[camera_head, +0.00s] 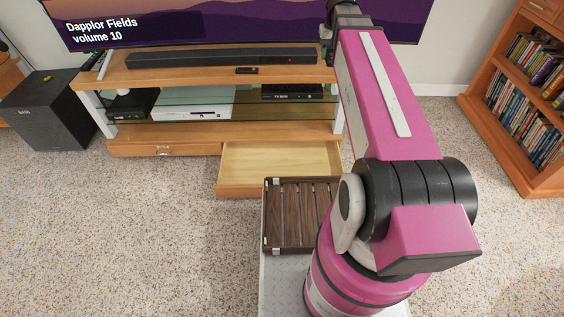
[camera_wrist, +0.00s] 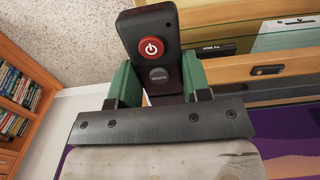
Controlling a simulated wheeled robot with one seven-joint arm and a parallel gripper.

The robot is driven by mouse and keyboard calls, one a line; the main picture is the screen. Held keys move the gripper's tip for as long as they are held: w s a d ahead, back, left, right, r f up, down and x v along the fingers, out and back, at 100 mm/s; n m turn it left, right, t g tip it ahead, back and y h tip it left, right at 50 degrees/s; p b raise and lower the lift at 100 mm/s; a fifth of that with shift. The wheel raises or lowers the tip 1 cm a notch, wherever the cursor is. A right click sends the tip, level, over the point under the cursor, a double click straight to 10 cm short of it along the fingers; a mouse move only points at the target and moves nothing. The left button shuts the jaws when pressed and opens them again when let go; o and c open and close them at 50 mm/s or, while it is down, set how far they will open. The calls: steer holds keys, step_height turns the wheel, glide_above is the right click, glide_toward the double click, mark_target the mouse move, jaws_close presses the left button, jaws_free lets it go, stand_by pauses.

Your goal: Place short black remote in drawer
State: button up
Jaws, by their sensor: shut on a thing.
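My gripper (camera_wrist: 158,84) shows in the wrist view with green pads, shut on a short black remote (camera_wrist: 150,24). The remote has a red power button and a grey MODE button facing the wrist camera. In the head view my arm reaches toward the right end of the TV stand, and the remote cannot be made out there. The open drawer (camera_head: 280,158) is the right one low in the wooden TV stand. It is pulled out, and its visible floor is bare. The held remote is apart from the drawer.
Another black remote (camera_head: 247,70) lies on the TV stand top (camera_head: 180,74), before a soundbar (camera_head: 205,57). The left drawer (camera_head: 160,150) is shut. A slatted wooden tray (camera_head: 300,212) sits in front of the open drawer. A bookcase (camera_head: 530,90) stands right; a black speaker (camera_head: 50,108) stands left.

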steer(key=w+a+f, duration=0.4)
steer(key=f, duration=0.6)
steer(key=w+a+f, duration=0.3)
steer(key=w+f, duration=0.1)
steer(key=f, duration=0.5)
steer(key=w+a+f, duration=0.3)
steer(key=a+f, duration=0.1)
steer(key=f, duration=0.6)
steer(key=a+f, duration=0.2)
steer(key=f, duration=0.7)
steer(key=a+f, duration=0.3)
steer(key=f, duration=0.5)
glide_above(297, 163)
step_height(297, 163, down, 23)
steer(key=shift+s+a+r, duration=0.1)
steer(key=shift+s+a, duration=0.05)
steer(key=shift+f, duration=1.95)
steer(key=shift+f, duration=0.15)
steer(key=o, duration=0.9)
steer(key=shift+o, duration=0.2)
